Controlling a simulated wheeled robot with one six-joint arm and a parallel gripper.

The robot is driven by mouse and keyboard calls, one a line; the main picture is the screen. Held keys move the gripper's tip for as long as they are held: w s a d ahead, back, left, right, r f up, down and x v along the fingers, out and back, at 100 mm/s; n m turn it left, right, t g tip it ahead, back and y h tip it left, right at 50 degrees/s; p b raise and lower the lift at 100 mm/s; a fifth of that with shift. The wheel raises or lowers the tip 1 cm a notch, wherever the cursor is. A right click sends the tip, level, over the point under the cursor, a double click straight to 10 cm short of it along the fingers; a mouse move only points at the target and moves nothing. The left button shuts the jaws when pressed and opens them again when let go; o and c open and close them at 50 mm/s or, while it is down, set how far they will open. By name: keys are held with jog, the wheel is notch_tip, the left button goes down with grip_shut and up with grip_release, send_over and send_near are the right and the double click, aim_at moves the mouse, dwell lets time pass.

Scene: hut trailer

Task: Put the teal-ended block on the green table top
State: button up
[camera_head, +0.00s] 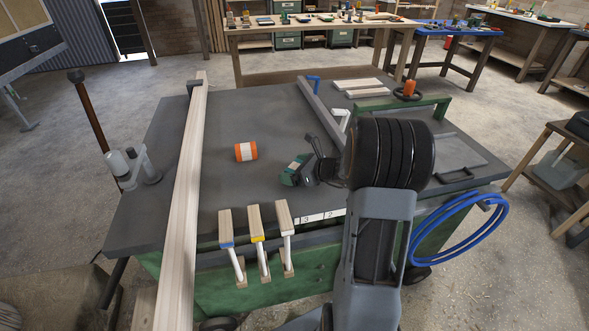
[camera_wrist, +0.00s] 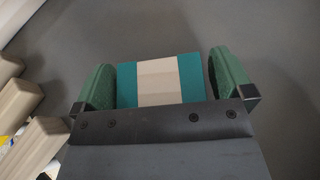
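The teal-ended block (camera_wrist: 160,81) has a cream middle band and lies between the two green fingers of my gripper (camera_wrist: 162,78) in the wrist view. A narrow gap shows at the right finger; the left finger is very close to the block. The gripper is open around it, and its lower edge is hidden by the gripper body. In the head view my gripper (camera_head: 298,170) is low over the bench top (camera_head: 220,120), right of the orange-ended block; a little teal shows there. This top looks dark grey, with green sides (camera_head: 215,295) below.
An orange-ended block (camera_head: 246,151) lies on the bench. A long wooden board (camera_head: 185,190) spans its left side. Several wooden pieces with coloured bands (camera_head: 257,222) stand at the front edge. A grey rail (camera_head: 322,115) and pale slats (camera_head: 357,83) lie behind.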

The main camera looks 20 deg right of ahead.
jog(key=shift+r, duration=0.1)
